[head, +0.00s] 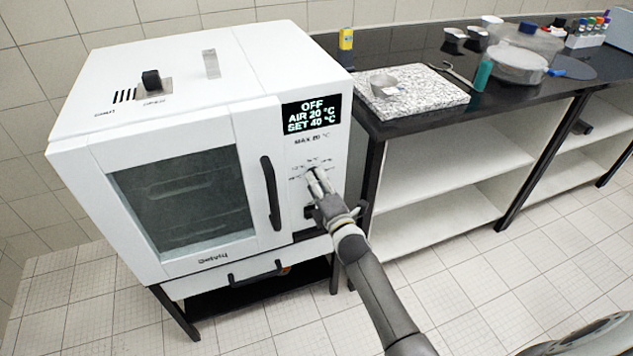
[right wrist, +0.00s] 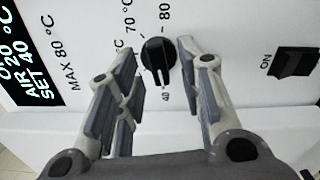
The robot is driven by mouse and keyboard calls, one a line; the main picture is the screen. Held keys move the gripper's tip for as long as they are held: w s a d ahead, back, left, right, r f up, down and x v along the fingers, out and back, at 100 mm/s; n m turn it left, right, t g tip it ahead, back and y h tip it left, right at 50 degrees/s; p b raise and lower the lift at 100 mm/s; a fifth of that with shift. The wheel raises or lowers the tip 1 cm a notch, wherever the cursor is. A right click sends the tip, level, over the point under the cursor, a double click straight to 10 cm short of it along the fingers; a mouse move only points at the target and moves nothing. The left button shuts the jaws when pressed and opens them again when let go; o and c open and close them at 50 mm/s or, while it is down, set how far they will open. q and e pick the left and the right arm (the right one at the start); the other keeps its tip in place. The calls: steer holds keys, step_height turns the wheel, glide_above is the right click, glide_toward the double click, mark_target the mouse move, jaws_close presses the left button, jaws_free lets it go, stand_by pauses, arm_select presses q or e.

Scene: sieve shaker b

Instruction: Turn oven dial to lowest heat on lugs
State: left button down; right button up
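The white oven (head: 180,150) stands at the left in the head view. Its display (head: 311,114) reads OFF, AIR 20 °C, SET 40 °C. The black dial (right wrist: 158,62) shows in the right wrist view, with its ridge lying toward the 40 mark; 70 and 80 marks also show. My right gripper (head: 318,182) is at the oven's front panel and covers the dial in the head view. In the right wrist view its fingers are spread, one on each side of the dial, with gaps between. My left gripper is not in view.
A black ON switch (right wrist: 295,62) sits on the panel below the dial. The oven door handle (head: 270,193) is just left of my right gripper. A dark counter (head: 410,50) with a granite slab (head: 440,98) and labware stands at the right.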

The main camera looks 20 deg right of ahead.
steer(key=shift+w, duration=0.6)
steer(key=shift+s+r, duration=0.1)
jaws_close()
